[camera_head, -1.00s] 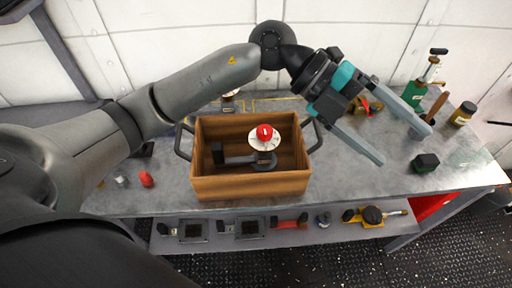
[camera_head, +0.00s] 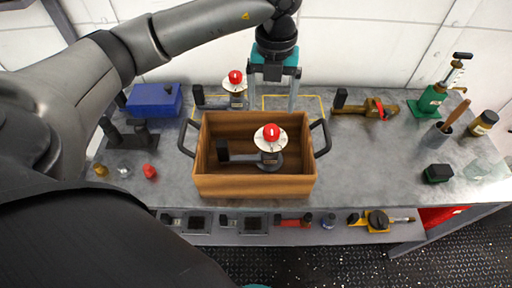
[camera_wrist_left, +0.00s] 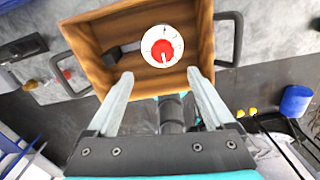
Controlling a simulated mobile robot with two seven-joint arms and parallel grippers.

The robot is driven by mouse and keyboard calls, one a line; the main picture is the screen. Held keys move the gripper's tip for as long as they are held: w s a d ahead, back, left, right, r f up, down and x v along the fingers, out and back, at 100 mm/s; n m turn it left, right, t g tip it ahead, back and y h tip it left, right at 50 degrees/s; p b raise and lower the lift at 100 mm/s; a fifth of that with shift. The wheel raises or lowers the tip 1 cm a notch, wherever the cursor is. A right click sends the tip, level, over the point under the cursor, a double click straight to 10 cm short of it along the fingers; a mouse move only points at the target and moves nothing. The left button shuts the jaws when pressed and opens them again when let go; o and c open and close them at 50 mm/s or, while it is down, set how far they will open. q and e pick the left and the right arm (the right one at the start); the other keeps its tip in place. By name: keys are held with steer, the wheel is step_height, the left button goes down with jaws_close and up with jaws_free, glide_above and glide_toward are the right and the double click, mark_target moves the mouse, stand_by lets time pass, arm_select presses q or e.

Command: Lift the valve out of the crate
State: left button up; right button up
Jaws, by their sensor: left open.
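The valve (camera_head: 268,158) lies in the wooden crate (camera_head: 254,186), its red knob and white disc facing up and a dark handle reaching left. Its red knob and white disc also show in the wrist view (camera_wrist_left: 162,47), inside the crate (camera_wrist_left: 95,45). My left gripper (camera_head: 272,105) points down behind the crate's back wall, apart from the valve. It is open and empty, with its fingers (camera_wrist_left: 160,80) spread on the crate's near side in the wrist view. My right gripper is not in view.
A similar red-knobbed valve (camera_head: 235,88) stands behind the crate, left of my left gripper. A blue box (camera_head: 154,99) is at the back left. A green tool (camera_head: 432,100), a brown-handled pot (camera_head: 440,132) and a dark block (camera_head: 438,173) are at the right. The bench right of the crate is mostly clear.

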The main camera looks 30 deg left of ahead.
mark_target(272, 129)
arm_select(q)
step_height(272, 129, down, 4)
steer(key=shift+r, duration=0.1)
steer(key=shift+w+d+f, duration=0.1)
steer(key=shift+w+f, duration=0.15)
steer(key=shift+f, duration=1.15)
steer(key=shift+w+f, duration=0.2)
steer(key=shift+f, duration=1.15)
jaws_close()
steer(key=shift+r, duration=0.1)
